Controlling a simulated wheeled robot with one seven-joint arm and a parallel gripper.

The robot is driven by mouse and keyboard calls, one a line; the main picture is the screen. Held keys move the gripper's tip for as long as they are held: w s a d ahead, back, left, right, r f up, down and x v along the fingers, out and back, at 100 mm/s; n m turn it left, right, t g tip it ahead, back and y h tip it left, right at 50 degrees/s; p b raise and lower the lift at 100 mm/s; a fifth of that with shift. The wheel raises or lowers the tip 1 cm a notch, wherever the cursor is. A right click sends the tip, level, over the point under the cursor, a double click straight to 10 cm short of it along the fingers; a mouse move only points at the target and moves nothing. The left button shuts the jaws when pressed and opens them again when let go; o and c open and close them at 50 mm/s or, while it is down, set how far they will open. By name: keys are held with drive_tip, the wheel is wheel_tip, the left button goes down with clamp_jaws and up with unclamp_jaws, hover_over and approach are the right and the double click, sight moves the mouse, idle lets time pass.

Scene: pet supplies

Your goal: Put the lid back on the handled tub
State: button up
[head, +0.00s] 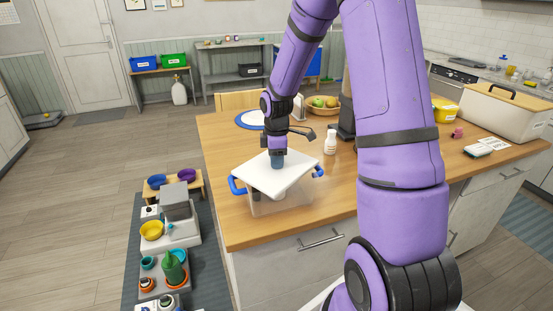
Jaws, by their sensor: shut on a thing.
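The handled tub (295,203) is clear, with blue handles at its left and right. It stands near the front left corner of the wooden counter, and something small and whitish shows through its wall. The white square lid (258,181) is over the tub's mouth, turned relative to the tub, with a corner pointing toward the front. My gripper (277,163) points down at the middle of the lid and is shut on its dark blue-grey knob. I cannot tell whether the lid touches the tub's rim, and the lid hides most of that rim.
A white bottle (330,141) stands right of the tub, and a blue-rimmed plate (250,120) lies behind. A fruit basket (322,106) is farther back. My arm hides part of the counter (334,185). Bowls and bottles stand on low stands at the left, below the counter.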

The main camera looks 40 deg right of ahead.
idle(0.3)
drive_tip(key=o, duration=1.5)
drive_tip(key=shift+r, duration=3.5)
clamp_jaws()
drive_tip(key=shift+f, duration=0.2)
drive_tip(key=shift+f, duration=0.3)
